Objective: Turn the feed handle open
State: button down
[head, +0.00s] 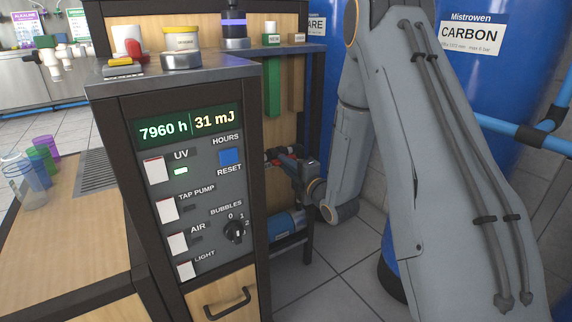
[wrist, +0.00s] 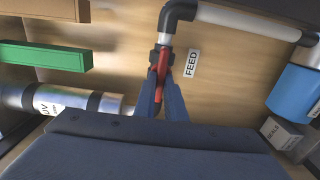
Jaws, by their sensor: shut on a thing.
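The red feed handle (wrist: 163,62) sits on a dark valve below a black pipe elbow in the wrist view, beside a white FEED label (wrist: 191,63). The handle points down the picture, roughly in line with the short white pipe above it. My gripper (wrist: 166,84) has its two blue-grey fingers on either side of the handle and is shut on it.
A blue cylinder (wrist: 296,94) is at right. In the head view the control cabinet (head: 190,190) stands close left of my arm; blue carbon tank (head: 475,85) stands behind it.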

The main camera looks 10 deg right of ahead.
dwell(0.4)
jog(key=c, duration=1.8)
grip_release()
jog(key=shift+a, duration=0.1)
jog(key=p+v, duration=0.2)
jog(key=v, duration=0.5)
jog(key=shift+s, duration=0.35)
